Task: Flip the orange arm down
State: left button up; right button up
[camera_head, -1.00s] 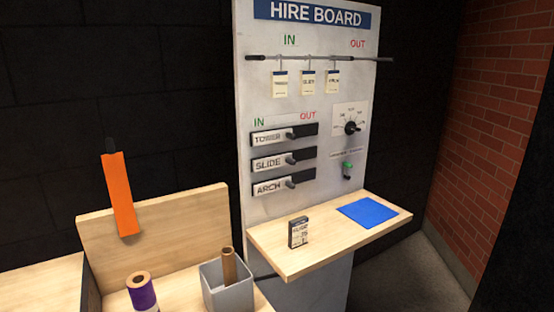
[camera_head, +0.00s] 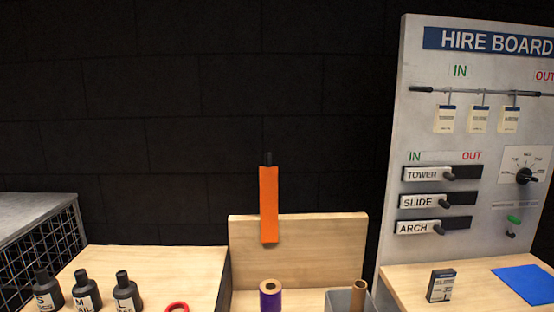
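The orange arm (camera_head: 268,205) is a flat orange bar with a dark tip at its top. It stands upright against the wooden back panel (camera_head: 330,240), its lower end overlapping the panel and its upper part rising above the panel's top edge. Neither of my grippers shows in the head view, and nothing touches the arm.
A purple roll (camera_head: 270,300) and a grey bin (camera_head: 345,300) with a brown tube (camera_head: 358,294) stand in front of the panel. Black bottles (camera_head: 85,292) and a red ring (camera_head: 177,307) are at left. The hire board (camera_head: 410,130) and its shelf (camera_head: 420,272) are at right.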

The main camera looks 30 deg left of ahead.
aim_at(268, 174)
jog(key=k+j, duration=0.1)
jog(key=j, duration=0.85)
jog(key=j+z, duration=0.1)
jog(key=j, duration=0.85)
jog(key=k, duration=0.05)
